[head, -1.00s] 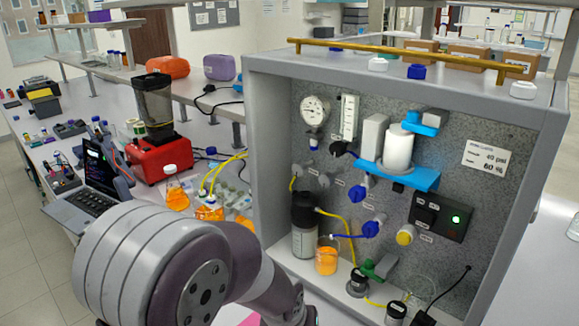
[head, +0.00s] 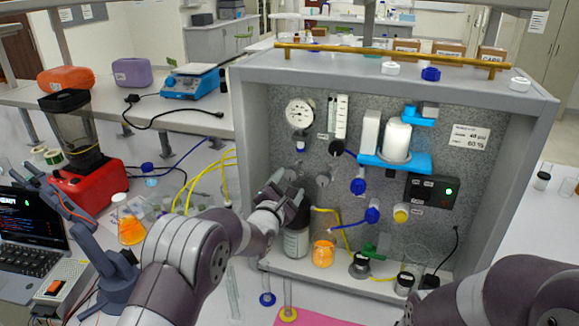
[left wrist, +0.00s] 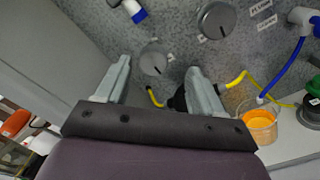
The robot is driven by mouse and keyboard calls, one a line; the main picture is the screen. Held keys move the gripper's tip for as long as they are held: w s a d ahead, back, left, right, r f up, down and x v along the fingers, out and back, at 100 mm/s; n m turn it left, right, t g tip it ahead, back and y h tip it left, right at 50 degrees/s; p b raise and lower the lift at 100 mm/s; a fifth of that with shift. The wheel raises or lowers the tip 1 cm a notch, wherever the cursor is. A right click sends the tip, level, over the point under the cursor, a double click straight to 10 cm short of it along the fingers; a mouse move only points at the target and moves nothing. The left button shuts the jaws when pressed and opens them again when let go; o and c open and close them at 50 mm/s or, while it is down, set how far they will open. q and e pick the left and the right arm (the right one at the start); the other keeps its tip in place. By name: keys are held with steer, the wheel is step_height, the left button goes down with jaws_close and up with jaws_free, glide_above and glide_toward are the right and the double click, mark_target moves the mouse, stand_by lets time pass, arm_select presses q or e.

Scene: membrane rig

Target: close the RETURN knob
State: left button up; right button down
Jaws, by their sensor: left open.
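Two grey round knobs sit low on the left of the rig's speckled panel; their labels are too small to read, so I cannot tell which is RETURN. In the left wrist view, one grey knob (left wrist: 153,60) lies just beyond the space between my left fingertips (left wrist: 158,75). The other grey knob (left wrist: 216,20) is up and to the right; it also shows in the head view (head: 323,179). My left gripper (head: 291,194) is open and empty, facing the panel, and neither finger visibly touches a knob. My right gripper is out of view.
A dark-capped bottle (head: 296,240) and an orange beaker (head: 323,253) stand on the rig's floor below the knobs. The rig's left side wall (left wrist: 45,65) is close to my left gripper.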

mark_target(288, 175)
arm_select(q)
steer(key=w+p, duration=0.1)
steer(key=w, duration=0.4)
steer(key=shift+a+r+p, duration=0.1)
steer(key=shift+p, duration=0.25)
steer(key=shift+w, duration=0.25)
steer(key=shift+w+d, duration=0.3)
steer(key=shift+d, duration=0.4)
steer(key=shift+a, duration=0.2)
steer(key=shift+c, duration=1.2)
steer(key=shift+a, duration=0.1)
steer(key=c, duration=0.8)
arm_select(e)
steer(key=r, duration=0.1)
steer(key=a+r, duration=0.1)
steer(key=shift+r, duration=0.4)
